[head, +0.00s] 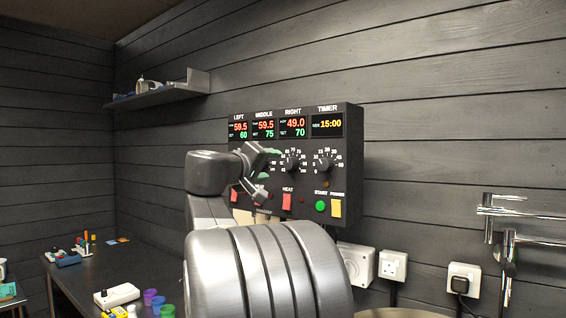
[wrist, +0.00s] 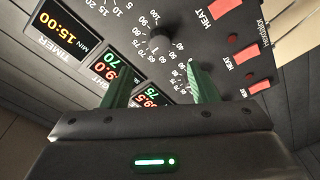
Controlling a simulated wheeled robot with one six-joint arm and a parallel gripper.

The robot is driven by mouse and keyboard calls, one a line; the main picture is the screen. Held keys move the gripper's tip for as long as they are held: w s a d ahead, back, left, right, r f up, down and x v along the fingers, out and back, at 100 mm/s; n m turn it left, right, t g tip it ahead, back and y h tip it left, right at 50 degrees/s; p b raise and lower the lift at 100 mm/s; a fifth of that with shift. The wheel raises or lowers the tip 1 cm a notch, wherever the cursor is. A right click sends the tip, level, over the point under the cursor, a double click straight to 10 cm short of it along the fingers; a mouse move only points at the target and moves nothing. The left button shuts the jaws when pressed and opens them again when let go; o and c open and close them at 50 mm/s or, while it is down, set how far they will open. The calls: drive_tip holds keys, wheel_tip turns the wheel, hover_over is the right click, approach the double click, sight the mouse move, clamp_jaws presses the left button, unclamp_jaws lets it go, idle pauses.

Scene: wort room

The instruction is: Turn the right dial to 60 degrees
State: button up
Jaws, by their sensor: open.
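The black control panel (head: 345,150) is on the wall. Its right dial (head: 291,163) is a black knob with a white scale, under the right display (head: 293,126), which reads 49.0 with a set value of 70. My gripper (head: 268,172) is in front of the panel, just left of the right dial, and covers the middle dial. In the wrist view the panel appears upside down. There the right dial (wrist: 158,42) lies beyond and between the green fingers of my gripper (wrist: 160,70). The jaws are open and empty, and the fingertips look apart from the knob.
The timer dial (head: 325,165) is close right of the right dial. Sockets (head: 393,265) are on the wall under the panel. A table with small objects stands lower left.

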sight(288, 164)
drive_tip(key=p+x, duration=0.2)
drive_tip(key=x, duration=0.6)
drive_tip(key=shift+w+d, duration=0.2)
drive_tip(key=shift+w, duration=0.05)
drive_tip(key=c, duration=1)
